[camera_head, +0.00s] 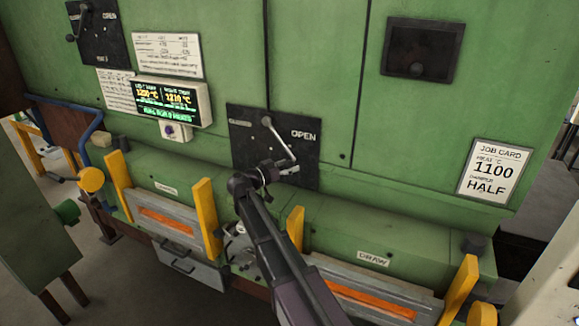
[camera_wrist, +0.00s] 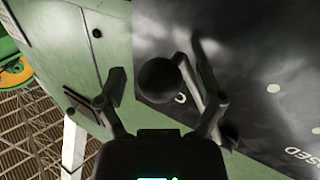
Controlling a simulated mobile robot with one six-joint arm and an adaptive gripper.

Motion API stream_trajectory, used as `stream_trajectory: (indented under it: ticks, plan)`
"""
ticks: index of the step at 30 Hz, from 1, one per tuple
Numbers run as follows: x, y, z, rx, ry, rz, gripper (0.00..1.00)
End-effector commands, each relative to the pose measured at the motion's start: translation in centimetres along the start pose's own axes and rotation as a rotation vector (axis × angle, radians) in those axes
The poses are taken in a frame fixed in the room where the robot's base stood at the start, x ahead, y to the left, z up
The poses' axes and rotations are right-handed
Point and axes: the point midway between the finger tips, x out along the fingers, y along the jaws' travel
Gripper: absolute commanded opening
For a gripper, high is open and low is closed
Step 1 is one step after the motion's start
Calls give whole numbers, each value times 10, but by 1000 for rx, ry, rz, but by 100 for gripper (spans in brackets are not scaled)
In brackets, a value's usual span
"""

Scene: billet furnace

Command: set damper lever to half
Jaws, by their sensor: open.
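A lever (camera_head: 281,139) hangs from a pivot on a dark plate (camera_head: 245,150) in the middle of the green furnace front. It slants down and right, and OPEN is printed to the right of it. My gripper (camera_head: 288,171) is at the lever's lower end in the head view. In the wrist view, a round black knob (camera_wrist: 158,80) shows between the spread fingers of my gripper (camera_wrist: 160,88). The fingers stand apart from the knob on both sides. Part of the plate lettering is hidden behind the knob and fingers. CLOSED (camera_wrist: 305,160) shows at the lower right there.
A job card (camera_head: 489,172) on the right reads 1100 and HALF. A second lever (camera_head: 78,22) sits on another dark plate at the upper left. A lit display (camera_head: 168,102) is left of the middle plate. Yellow posts (camera_head: 206,215) and glowing slots (camera_head: 165,222) are below.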

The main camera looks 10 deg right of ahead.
Motion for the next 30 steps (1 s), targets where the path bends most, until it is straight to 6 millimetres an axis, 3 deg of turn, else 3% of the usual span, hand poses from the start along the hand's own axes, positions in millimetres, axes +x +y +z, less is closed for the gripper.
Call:
stream_trajectory:
  ticks: [8,11,17,18,30]
  plan:
    - [1,0,0,0,0,0,87]
    - [1,0,0,0,0,0,64]
    - [1,0,0,0,0,0,4]
    - [2,0,0,0,0,1,0]
    - [5,0,2,16,-10,6,0]
